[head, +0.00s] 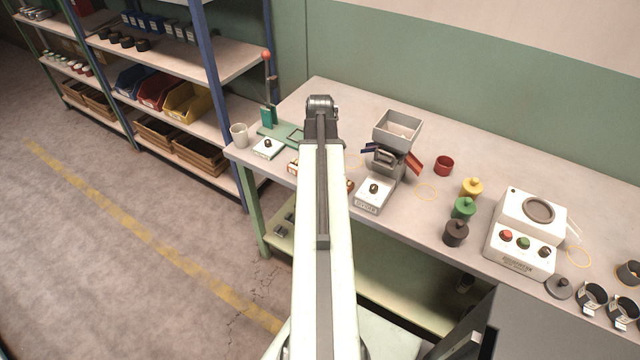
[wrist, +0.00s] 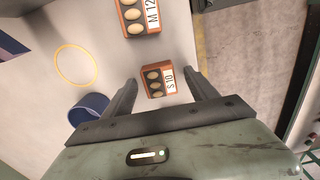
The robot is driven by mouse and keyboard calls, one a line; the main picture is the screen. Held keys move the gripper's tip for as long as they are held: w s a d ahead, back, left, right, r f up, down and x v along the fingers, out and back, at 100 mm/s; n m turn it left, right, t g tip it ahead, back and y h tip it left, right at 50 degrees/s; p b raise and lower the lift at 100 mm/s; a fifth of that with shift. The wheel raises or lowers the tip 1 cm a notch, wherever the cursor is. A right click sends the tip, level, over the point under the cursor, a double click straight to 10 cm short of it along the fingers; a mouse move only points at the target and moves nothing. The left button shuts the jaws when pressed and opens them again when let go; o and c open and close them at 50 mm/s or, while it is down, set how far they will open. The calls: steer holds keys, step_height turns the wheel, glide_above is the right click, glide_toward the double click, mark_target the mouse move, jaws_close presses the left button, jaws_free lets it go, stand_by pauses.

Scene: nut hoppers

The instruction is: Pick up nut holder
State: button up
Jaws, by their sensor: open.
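In the head view my arm hides the gripper and most of this area. Part of an orange holder (head: 292,168) shows just left of the arm.
A blue cup (wrist: 88,109) stands left of the fingers, near a yellow ring (wrist: 76,66) on the table. The table edge is close on the right in the wrist view. A hopper machine (head: 397,133) stands right of my arm, and a lever press (head: 268,112) stands left.

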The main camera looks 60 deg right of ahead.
steer(key=shift+f, duration=0.2)
steer(key=shift+c, duration=0.4)
jaws_close()
steer(key=shift+r+p, duration=0.1)
steer(key=shift+p, duration=0.2)
step_height(320, 180, up, 10)
steer(key=p, duration=0.9)
steer(key=shift+p, duration=0.4)
